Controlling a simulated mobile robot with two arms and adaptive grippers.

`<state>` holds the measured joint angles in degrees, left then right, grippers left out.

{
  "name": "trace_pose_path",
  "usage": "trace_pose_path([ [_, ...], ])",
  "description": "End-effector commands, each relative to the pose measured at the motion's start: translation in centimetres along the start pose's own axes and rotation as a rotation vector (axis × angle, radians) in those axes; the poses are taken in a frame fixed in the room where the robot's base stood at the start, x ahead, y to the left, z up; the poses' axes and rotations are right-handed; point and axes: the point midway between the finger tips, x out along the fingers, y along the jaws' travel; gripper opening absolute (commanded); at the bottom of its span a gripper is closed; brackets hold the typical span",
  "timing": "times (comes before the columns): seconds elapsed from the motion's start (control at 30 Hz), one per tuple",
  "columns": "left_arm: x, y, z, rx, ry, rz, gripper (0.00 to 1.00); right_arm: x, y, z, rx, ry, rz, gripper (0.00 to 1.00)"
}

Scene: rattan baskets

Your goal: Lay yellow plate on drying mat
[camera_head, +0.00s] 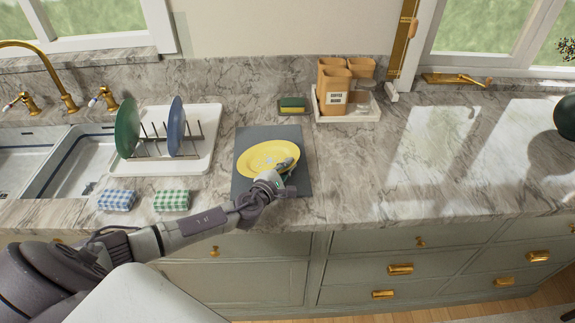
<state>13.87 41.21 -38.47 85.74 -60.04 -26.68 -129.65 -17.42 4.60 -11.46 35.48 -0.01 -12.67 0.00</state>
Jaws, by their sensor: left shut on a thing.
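The yellow plate (262,157) is over the dark grey drying mat (246,187) on the marble counter. It looks close to flat, and I cannot tell whether it touches the mat. My left gripper (284,170) is shut on the plate's near right rim; its fingertips are small and partly hidden. The mat shows around the plate, above, below and to the right. My right gripper is not in view.
A white dish rack (204,164) with a green plate (127,127) and a blue plate (177,126) stands left. Folded checked cloths (171,200) lie near the front edge. A sponge (292,104) and canisters on a tray (346,117) stand behind. The right counter is mostly clear.

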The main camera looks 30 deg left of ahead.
Motion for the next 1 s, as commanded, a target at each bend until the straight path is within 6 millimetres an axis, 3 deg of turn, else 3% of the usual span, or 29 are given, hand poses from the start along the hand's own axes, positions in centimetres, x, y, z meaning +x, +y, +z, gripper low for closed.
trace_pose_path([
  [0.77, 0.13, -0.35, -0.25, 0.001, -0.001, 0.003, 0.00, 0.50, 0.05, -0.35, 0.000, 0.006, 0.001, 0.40],
  [0.9, 0.11, -0.30, -0.22, 0.001, -0.001, 0.003, 0.26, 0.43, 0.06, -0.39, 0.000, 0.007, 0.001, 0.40],
  [0.97, 0.11, -0.31, -0.23, 0.001, -0.001, 0.003, 0.35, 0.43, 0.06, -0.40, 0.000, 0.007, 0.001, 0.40],
  [1.0, 0.11, -0.31, -0.23, 0.001, -0.001, 0.002, 0.35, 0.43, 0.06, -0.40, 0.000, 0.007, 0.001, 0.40],
])
